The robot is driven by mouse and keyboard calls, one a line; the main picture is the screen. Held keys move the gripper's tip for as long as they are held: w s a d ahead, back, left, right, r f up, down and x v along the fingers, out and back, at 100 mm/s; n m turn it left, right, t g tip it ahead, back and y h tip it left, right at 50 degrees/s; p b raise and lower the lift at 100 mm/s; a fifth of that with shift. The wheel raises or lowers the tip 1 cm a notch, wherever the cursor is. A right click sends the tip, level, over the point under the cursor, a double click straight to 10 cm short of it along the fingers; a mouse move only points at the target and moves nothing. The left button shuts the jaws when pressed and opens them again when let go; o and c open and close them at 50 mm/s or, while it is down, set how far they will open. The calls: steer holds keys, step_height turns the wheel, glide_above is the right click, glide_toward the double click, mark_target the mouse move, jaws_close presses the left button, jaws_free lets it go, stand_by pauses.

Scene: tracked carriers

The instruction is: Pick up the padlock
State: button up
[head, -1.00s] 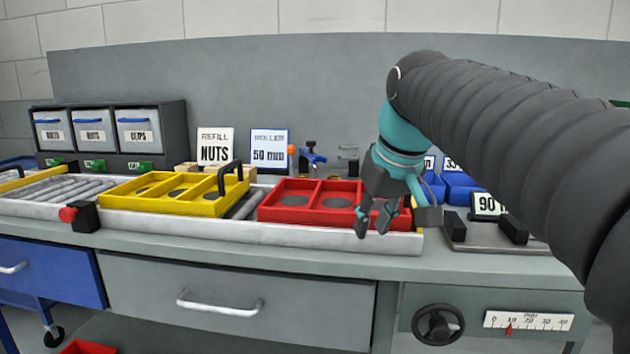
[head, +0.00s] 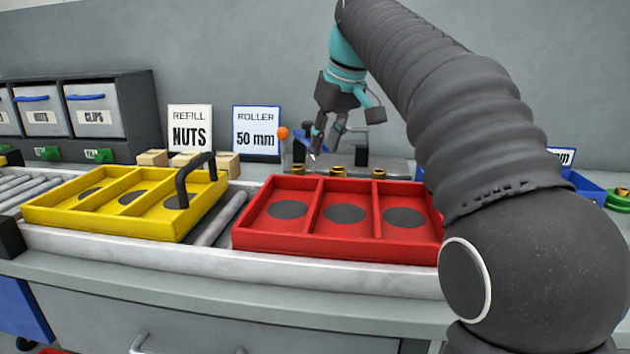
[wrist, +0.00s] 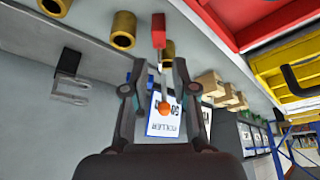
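I cannot make out a padlock with certainty in either view. My gripper (head: 326,145) is open and hangs above the grey plate behind the red tray. In the wrist view, the open fingers of my gripper (wrist: 159,66) frame a thin rod with an orange ball (wrist: 164,108), which lies beyond them; nothing is seen held. A grey U-shaped piece (wrist: 70,98) with a dark upper part is left of the fingers in the wrist view; I cannot tell what it is.
Brass rings (head: 336,171) stand behind the red tray (head: 250,242). A yellow tray (head: 60,218) with a black upright handle (head: 183,185) is on the roller track to its left. Wooden blocks (head: 228,164) and the "ROLLER 50 mm" sign (head: 256,133) are close to my gripper's left.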

mark_target(316, 175)
steer(key=shift+x, duration=4.8)
steer(key=shift+s+d, duration=0.1)
steer(key=shift+s, duration=0.05)
jaws_close()
